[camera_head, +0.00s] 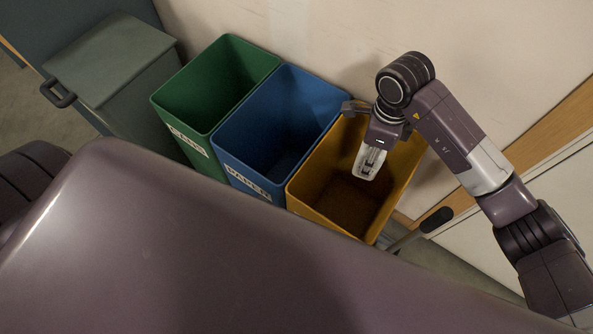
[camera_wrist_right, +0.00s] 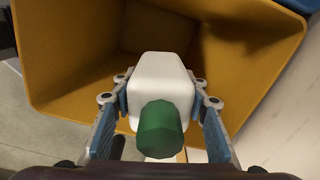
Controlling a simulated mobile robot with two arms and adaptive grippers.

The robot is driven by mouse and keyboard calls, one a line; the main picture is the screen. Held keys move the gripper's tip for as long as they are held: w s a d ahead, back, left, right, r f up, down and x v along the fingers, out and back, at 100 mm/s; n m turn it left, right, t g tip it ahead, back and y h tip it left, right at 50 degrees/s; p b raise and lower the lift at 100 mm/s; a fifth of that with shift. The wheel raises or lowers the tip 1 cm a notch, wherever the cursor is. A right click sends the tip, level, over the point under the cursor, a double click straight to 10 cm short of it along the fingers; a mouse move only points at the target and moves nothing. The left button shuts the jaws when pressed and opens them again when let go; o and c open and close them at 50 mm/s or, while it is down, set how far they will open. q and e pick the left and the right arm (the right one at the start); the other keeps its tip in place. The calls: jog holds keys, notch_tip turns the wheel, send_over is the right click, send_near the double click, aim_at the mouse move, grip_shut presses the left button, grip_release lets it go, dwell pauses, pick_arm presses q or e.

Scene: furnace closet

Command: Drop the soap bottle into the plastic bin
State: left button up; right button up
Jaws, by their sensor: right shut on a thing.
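The soap bottle (camera_wrist_right: 160,80) has a white body and a green cap, which faces the camera in the right wrist view. My right gripper (camera_head: 374,155) is shut on it, one finger on each side of the white body. The bottle also shows as a small pale shape (camera_head: 366,172) in the head view. Gripper and bottle are over the open mouth of the yellow bin (camera_head: 310,190), whose inside wall (camera_wrist_right: 75,60) fills much of the wrist view. No label shows on this bin. My left gripper is not in view.
A blue bin (camera_head: 235,150) labelled PAPER and a green bin (camera_head: 168,110) stand left of the yellow one. A grey-green lidded box (camera_head: 110,60) is at the far left. A pale wall (camera_head: 300,30) rises behind the bins. A dark-gripped handle (camera_head: 436,220) is beside the yellow bin.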

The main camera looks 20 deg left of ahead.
jog(key=o, duration=1.3)
jog(key=shift+c, duration=0.2)
notch_tip(320, 180, up, 12)
